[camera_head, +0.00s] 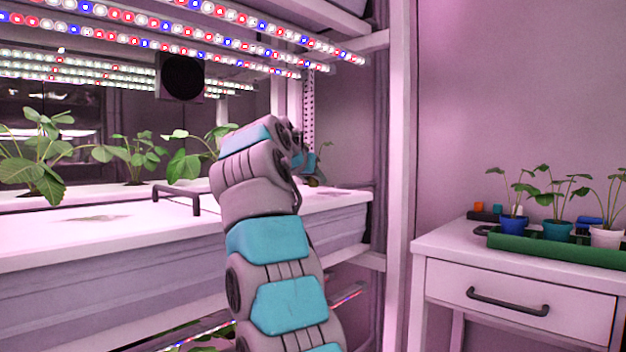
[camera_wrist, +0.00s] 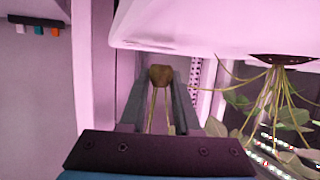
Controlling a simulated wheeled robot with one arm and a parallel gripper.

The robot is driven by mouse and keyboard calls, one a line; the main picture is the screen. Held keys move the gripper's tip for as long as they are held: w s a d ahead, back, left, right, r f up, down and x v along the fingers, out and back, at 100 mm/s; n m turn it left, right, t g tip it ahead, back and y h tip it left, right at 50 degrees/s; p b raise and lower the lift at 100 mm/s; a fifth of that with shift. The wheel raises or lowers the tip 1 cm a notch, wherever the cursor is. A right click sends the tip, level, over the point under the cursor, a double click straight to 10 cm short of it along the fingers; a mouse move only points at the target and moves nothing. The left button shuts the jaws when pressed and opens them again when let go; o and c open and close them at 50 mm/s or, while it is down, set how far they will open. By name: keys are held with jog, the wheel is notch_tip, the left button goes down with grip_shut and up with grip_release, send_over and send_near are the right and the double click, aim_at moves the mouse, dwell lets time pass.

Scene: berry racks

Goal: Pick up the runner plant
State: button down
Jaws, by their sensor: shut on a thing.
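My gripper (camera_wrist: 160,82) is shut on the runner plant in the wrist view. The plant's brown root plug (camera_wrist: 160,75) shows at the fingertips, with thin pale stems running back between the fingers. In the head view my arm hides most of the gripper. A little of the plant, a leaf and the brown plug (camera_head: 313,182), shows just right of my wrist, by the right end of the white grow tray (camera_head: 345,194). In the wrist view the plug looks apart from the tray, but I cannot tell its height.
Leafy plants (camera_head: 45,160) grow from the tray at left, by a dark handle-shaped bar (camera_head: 178,190). Light strips hang above, and a rack post (camera_head: 398,150) stands right of my arm. A side table (camera_head: 450,245) bears a green tray (camera_head: 560,250) with potted plants.

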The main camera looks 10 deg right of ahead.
jog(key=shift+r+p, duration=0.3)
jog(key=shift+r, duration=0.35)
jog(key=shift+s+f+b, duration=0.25)
jog(key=shift+b, duration=0.15)
jog(key=s+a+r+b, duration=0.1)
jog(key=s+a+b, duration=0.2)
jog(key=s+b, duration=0.4)
jog(key=s, duration=0.8)
jog(key=shift+r, duration=0.35)
jog(key=shift+s, duration=0.1)
jog(key=c, duration=1.2)
grip_release()
grip_shut()
